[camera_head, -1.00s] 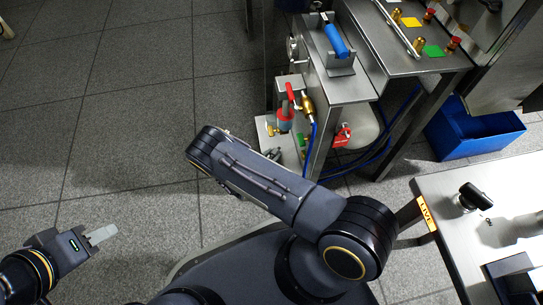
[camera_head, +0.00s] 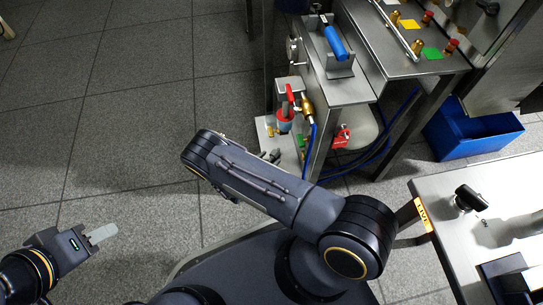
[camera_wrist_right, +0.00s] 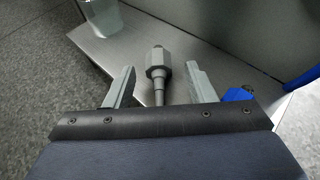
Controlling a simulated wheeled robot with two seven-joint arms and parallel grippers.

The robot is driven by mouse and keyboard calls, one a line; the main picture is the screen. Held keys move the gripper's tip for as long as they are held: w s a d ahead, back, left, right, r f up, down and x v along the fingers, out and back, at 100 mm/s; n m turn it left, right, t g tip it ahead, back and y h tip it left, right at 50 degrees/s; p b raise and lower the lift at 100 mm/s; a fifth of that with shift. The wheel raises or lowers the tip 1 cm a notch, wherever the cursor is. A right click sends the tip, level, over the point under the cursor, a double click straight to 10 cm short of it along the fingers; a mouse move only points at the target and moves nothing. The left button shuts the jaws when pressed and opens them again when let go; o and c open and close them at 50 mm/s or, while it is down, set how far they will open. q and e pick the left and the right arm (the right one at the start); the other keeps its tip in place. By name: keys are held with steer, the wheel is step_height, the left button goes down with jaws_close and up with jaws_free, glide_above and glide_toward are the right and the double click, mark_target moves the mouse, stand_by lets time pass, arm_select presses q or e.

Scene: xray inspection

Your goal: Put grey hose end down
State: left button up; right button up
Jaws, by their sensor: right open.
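The grey hose end (camera_wrist_right: 158,72), a hex-shaped metal fitting with a thin stem, shows in the right wrist view. It lies at a steel ledge (camera_wrist_right: 130,55), between the two fingers of my right gripper (camera_wrist_right: 157,82). Those fingers are spread apart, with a visible gap on each side of the fitting. In the head view my right forearm hides most of that gripper and the hose end. My left gripper (camera_head: 103,235) is at the lower left above bare floor, apart from everything; its fingers are seen too edge-on to tell their opening.
A steel cabinet with a red-handled valve (camera_head: 291,95), a red padlock (camera_head: 341,136) and blue hoses (camera_head: 371,161) stands beyond my right arm. A blue bin (camera_head: 470,132) stands at right, and a steel table (camera_head: 450,215) in front of it.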

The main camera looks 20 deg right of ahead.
steer(key=p+v, duration=0.3)
steer(key=v, duration=0.6)
steer(key=shift+a, duration=0.3)
steer(key=shift+s+r, duration=0.1)
steer(key=shift+r, duration=0.05)
